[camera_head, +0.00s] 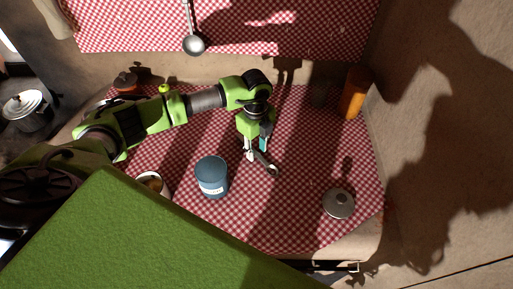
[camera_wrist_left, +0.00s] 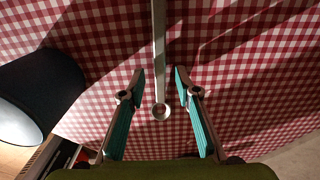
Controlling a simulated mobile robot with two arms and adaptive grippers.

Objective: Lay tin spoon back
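A thin grey metal handle, which looks like the tin spoon's (camera_wrist_left: 159,50), runs up through the middle of the left wrist view. It ends in a ring, and its other end is out of frame. My left gripper (camera_head: 261,160) is over the checked cloth, right of a blue tin. In the left wrist view its teal-padded fingers stand apart, one on each side of the handle, with visible gaps. I cannot tell whether the handle rests on the cloth. In the head view the spoon is not clear beside the gripper. My right gripper is not in view.
The blue tin (camera_head: 212,177) stands left of the gripper. A metal lid (camera_head: 339,203) lies at the right front, and an orange container (camera_head: 354,94) stands at the back right. A ladle (camera_head: 194,45) hangs at the back. Cloth between gripper and lid is clear.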

